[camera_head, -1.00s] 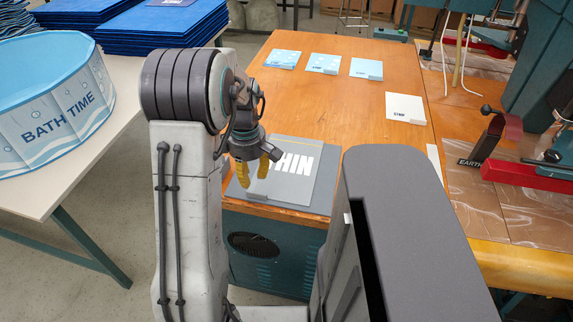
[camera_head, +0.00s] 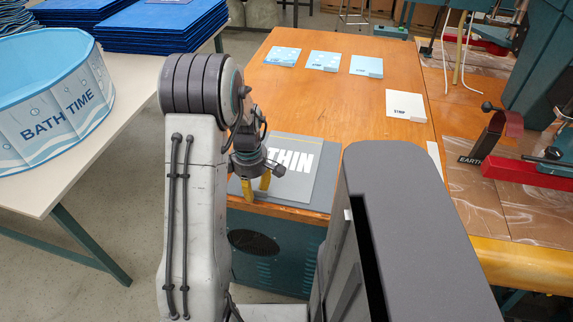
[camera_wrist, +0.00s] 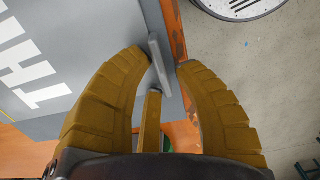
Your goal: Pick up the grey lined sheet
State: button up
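A grey sheet (camera_head: 318,180) printed with white letters "THIN" lies flat on the near left end of the wooden table. It also shows in the wrist view (camera_wrist: 95,25), where its edge carries a raised light-grey tab (camera_wrist: 158,58). My gripper (camera_head: 256,192) points down at the sheet's near edge. In the wrist view, my gripper's yellow fingers (camera_wrist: 163,65) are spread apart and open, with the tab between their tips. Whether a finger touches the tab, I cannot tell. I see no lines on the sheet. In the head view, my gripper covers part of its left side.
Three light-blue sheets (camera_head: 323,61) and a white sheet (camera_head: 404,104) marked "STRIP" lie farther back on the wooden table (camera_head: 300,108). A clamp with a red base (camera_head: 515,172) stands at right. A "BATH TIME" tub (camera_head: 55,95) stands at left.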

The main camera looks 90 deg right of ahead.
jog(key=shift+f, duration=0.15)
grip_shut()
dwell(0.4)
